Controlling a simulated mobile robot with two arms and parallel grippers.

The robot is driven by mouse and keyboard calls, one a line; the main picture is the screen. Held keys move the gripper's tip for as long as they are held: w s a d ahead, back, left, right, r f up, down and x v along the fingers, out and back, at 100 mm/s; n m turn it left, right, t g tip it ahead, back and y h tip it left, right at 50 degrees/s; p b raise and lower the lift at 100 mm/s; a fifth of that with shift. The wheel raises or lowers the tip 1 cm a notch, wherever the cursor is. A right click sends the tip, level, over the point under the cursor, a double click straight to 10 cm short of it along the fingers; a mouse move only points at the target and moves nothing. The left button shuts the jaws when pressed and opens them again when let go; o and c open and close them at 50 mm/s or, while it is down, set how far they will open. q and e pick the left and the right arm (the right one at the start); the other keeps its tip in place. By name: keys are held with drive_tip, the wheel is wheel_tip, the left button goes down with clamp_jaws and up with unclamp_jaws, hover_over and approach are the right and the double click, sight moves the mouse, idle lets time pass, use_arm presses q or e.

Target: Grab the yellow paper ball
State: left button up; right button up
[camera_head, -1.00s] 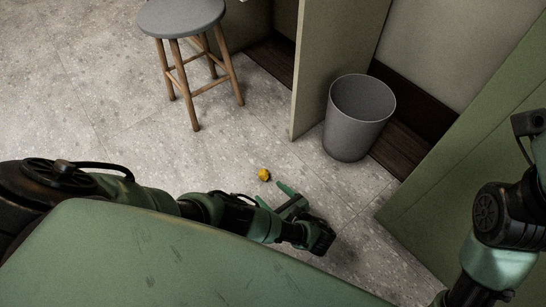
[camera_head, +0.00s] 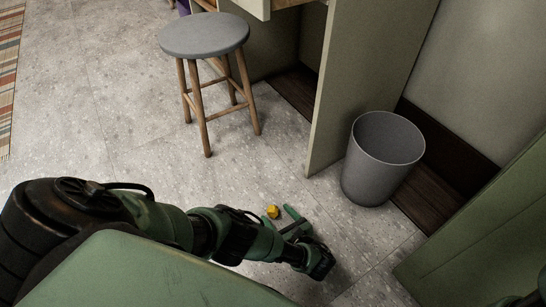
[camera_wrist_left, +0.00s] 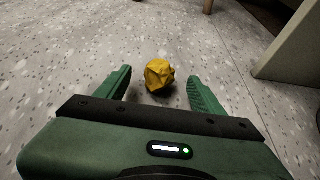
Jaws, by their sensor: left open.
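The yellow paper ball (camera_head: 272,212) is small and crumpled and lies on the grey speckled floor. My left gripper (camera_head: 277,215) is open, low over the floor, with its green fingers right by the ball. In the left wrist view the ball (camera_wrist_left: 159,74) shows between the two fingertips of the left gripper (camera_wrist_left: 160,76), with a gap on each side. I cannot tell how far down the ball lies from the fingertips.
A grey waste bin (camera_head: 383,165) stands to the right, beside a pale green panel (camera_head: 362,85). A wooden stool with a grey seat (camera_head: 204,36) stands behind the ball. A striped rug (camera_head: 8,75) lies at the far left. The floor around the ball is clear.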

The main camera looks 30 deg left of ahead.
use_arm(q)
drive_tip(key=shift+x, duration=0.8)
clamp_jaws()
